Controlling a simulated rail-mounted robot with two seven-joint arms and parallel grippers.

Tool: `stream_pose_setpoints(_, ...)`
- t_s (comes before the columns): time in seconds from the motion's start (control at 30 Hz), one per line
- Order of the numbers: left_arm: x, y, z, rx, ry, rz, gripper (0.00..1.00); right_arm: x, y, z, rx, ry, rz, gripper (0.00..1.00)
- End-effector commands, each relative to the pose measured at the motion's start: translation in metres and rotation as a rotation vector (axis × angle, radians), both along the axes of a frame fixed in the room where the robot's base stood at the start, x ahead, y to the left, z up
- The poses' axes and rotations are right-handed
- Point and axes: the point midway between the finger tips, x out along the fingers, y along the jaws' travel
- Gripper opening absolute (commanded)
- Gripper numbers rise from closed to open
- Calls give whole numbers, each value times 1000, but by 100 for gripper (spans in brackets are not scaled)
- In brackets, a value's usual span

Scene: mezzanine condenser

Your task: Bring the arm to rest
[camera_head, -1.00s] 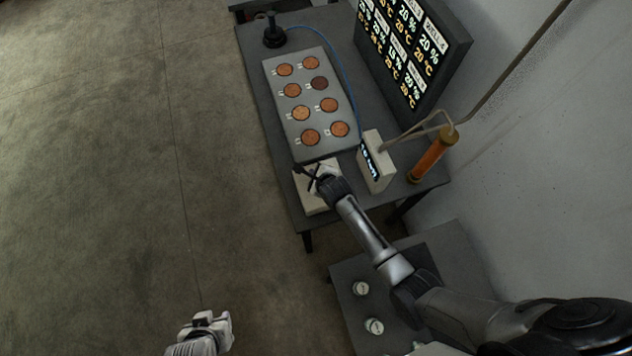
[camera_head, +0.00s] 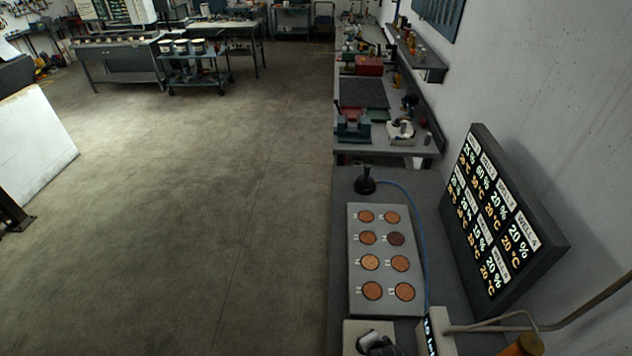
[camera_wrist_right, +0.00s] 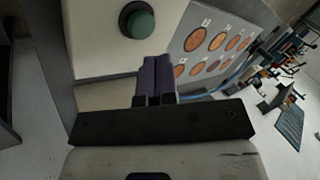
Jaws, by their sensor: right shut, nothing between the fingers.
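My right gripper (camera_wrist_right: 155,78) shows in the right wrist view with its dark fingers together and nothing between them. It is near a pale box (camera_wrist_right: 95,40) with a round green knob (camera_wrist_right: 137,22), which appears above the fingers in the picture. I cannot tell the gap between the fingers and the box. The rest of the right arm is out of that view. My left gripper is in neither current view.
A grey plate with several round copper-coloured wells (camera_head: 358,255) lies on the dark table (camera_head: 343,190). A display panel (camera_head: 500,225) stands at right by the wall. A small readout box (camera_head: 440,335) and an orange cylinder (camera_head: 524,345) are at bottom right. Open floor (camera_head: 200,230) lies left.

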Motion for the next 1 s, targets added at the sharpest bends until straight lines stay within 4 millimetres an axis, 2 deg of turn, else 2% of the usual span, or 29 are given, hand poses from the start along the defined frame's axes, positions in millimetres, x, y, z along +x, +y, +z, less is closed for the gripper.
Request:
stream_pose_setpoints(0.17,0,0,0,0,0,0,43,2,-2,49,-227,-4,379,0)
stream_pose_setpoints(0.27,0,0,0,0,0,0,43,2,-6,90,-359,-29,592,0)
stream_pose_setpoints(0.33,0,0,0,0,0,0,43,-5,-11,122,-455,-48,741,0)
stream_pose_setpoints(0.4,0,0,1,0,0,0,43,-23,-19,151,-543,-62,876,0)
stream_pose_setpoints(0.47,0,0,2,0,-1,0,43,-44,-25,170,-599,-68,957,0)
stream_pose_setpoints(0.6,0,0,4,0,-1,0,43,-103,-39,204,-645,-75,1009,0)
stream_pose_setpoints(0.7,0,0,6,0,0,0,43,-147,-48,220,-659,-91,1007,0)
stream_pose_setpoints(0.77,0,0,7,0,-1,0,43,-170,-51,222,-659,-82,1013,0)
stream_pose_setpoints(0.87,0,0,9,0,0,0,43,-204,-57,213,-644,-32,1035,0)
stream_pose_setpoints(1.0,0,0,10,0,0,0,43,-244,-61,187,-602,67,1074,0)
